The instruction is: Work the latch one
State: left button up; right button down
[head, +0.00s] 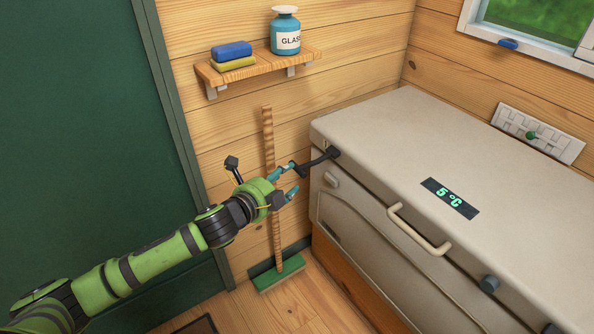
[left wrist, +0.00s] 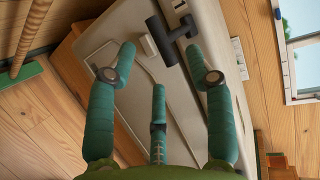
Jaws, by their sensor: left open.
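The latch (head: 318,160) is a black lever with a square end, mounted at the near left corner of a cream chest appliance (head: 420,130). In the left wrist view the latch (left wrist: 176,42) is a dark bar with a crosspiece, below a small plate marked 1 (left wrist: 180,6). My left gripper (head: 291,180) has teal fingers, spread open and empty, just left of and close to the latch. In the left wrist view the latch lies ahead, between the outer fingers (left wrist: 160,68) and nearer the right one. I cannot tell whether a finger touches it. My right gripper is out of view.
A broom (head: 268,140) with a green head leans on the wooden wall behind my gripper. A shelf (head: 270,66) holds sponges and a glass-labelled jar (head: 286,32). A cream handle (head: 418,230) juts from the appliance front. A green door panel (head: 80,130) stands left.

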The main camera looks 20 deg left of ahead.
aim_at(297, 172)
pick_arm(q)
jog(key=x, duration=0.6)
jog(key=shift+w, duration=0.2)
grip_shut()
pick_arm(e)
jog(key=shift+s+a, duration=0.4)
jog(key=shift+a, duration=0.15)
